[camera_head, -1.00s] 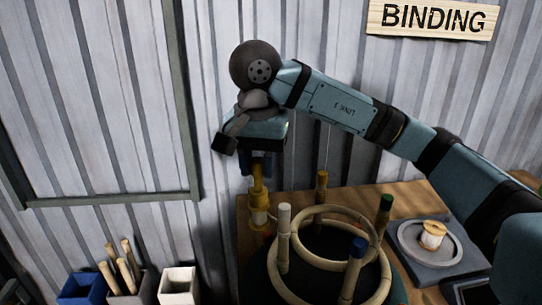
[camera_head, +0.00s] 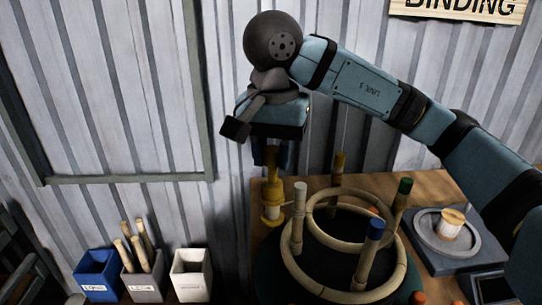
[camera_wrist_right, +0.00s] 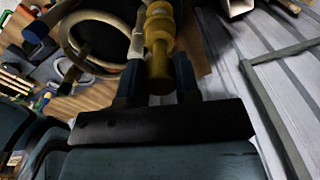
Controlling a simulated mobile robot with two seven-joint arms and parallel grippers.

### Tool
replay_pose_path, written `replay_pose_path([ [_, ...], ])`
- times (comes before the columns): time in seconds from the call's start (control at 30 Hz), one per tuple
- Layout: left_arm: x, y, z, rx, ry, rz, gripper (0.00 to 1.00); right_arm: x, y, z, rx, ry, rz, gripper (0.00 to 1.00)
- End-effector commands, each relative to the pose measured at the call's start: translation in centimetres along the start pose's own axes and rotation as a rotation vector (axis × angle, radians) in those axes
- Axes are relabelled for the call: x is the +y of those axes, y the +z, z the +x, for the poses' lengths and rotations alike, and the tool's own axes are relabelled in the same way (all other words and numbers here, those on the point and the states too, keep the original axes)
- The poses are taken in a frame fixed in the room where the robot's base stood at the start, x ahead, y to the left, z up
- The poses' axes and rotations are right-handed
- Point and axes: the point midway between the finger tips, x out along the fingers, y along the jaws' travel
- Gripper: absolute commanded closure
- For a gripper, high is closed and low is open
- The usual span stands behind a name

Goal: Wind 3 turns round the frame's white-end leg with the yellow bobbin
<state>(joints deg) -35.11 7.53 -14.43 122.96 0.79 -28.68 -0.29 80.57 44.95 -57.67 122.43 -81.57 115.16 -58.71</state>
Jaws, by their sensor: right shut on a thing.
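The rattan frame (camera_head: 288,262) stands on a dark round base, with pale rings and several legs whose ends are coloured. Its white-end leg (camera_head: 298,222) is at the left side of the frame, upright. The yellow bobbin (camera_head: 272,192) hangs upright from my right gripper (camera_head: 273,158), just left of the white-end leg. In the right wrist view the gripper (camera_wrist_right: 158,82) has a finger on each side of the yellow bobbin (camera_wrist_right: 159,40), next to the white-end leg (camera_wrist_right: 137,42). Whether strand lies round the leg is too small to tell. My left gripper is out of view.
A spool (camera_head: 451,222) sits on a grey round plate (camera_head: 425,238) at the right of the wooden table (camera_head: 437,187). A blue bin (camera_head: 98,275), a grey bin holding sticks (camera_head: 143,285) and a white bin (camera_head: 191,273) stand at lower left. A corrugated wall is behind.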

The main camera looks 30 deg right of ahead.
Motion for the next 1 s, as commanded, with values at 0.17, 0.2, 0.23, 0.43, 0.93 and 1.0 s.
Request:
replay_pose_path([
  [0.17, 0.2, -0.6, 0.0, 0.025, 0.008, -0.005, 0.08, 0.6, 0.7, 0.1, 0.001, -0.001, 0.000, 1.00],
  [0.2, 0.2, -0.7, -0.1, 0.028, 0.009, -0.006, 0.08, 0.7, 0.8, 0.1, 0.001, -0.001, 0.000, 1.00],
  [0.23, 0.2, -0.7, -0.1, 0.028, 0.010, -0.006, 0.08, 0.7, 0.8, 0.1, 0.001, -0.001, 0.000, 1.00],
  [0.43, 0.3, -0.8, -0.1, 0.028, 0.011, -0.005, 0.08, 0.7, 0.8, 0.0, 0.000, 0.000, 0.000, 1.00],
  [0.93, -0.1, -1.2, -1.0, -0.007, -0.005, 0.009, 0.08, 0.7, 0.8, -4.0, 0.000, 0.000, 0.000, 1.00],
  [1.0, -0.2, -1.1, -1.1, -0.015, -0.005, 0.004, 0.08, 0.7, 0.8, -4.7, 0.000, 0.000, 0.001, 1.00],
])
